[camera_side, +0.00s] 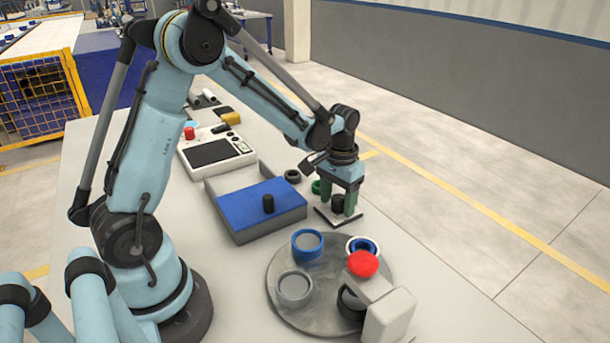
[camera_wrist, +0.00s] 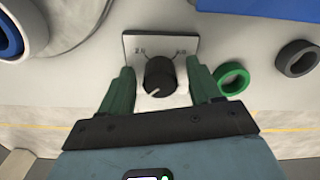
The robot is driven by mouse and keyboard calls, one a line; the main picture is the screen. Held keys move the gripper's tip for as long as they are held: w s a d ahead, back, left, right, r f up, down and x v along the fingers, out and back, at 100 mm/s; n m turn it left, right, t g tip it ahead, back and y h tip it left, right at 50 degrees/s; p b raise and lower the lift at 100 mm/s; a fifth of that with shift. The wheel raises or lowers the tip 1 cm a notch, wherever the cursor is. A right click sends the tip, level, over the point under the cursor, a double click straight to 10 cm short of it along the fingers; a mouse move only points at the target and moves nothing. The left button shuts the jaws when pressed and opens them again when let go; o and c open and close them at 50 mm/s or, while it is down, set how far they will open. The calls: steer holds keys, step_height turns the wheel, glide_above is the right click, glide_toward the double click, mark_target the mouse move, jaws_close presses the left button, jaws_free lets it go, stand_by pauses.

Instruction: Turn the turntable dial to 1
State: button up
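The dial is a black round knob (camera_wrist: 160,77) on a light square plate (camera_wrist: 131,42), with small markings on the left and right that are too blurred to read surely. A pale pointer line on the knob aims toward the lower left in the wrist view. My gripper (camera_wrist: 160,68) has green fingers standing on both sides of the knob, with a gap on each side. It is open and holds nothing. In the side view my gripper (camera_side: 344,200) is low over the dial plate (camera_side: 340,218). The grey turntable (camera_side: 320,318) lies in front with several rings on it.
A green ring (camera_wrist: 233,80) and a dark ring (camera_wrist: 297,58) lie right of the dial in the wrist view. A blue-topped box (camera_side: 255,203) stands left of my gripper in the side view. A red button (camera_side: 363,264) on a light stand overhangs the turntable.

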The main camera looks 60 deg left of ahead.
mark_target(338, 198)
step_height(338, 198, up, 12)
stand_by(0.8)
steer(key=s+d+m+t, duration=0.2)
steer(key=s+d+t, duration=0.4)
steer(key=s, duration=0.5)
steer(key=shift+s+d+r+t, duration=0.15)
steer(key=shift+s+d+t, duration=0.15)
steer(key=shift+t, duration=0.2)
stand_by(0.7)
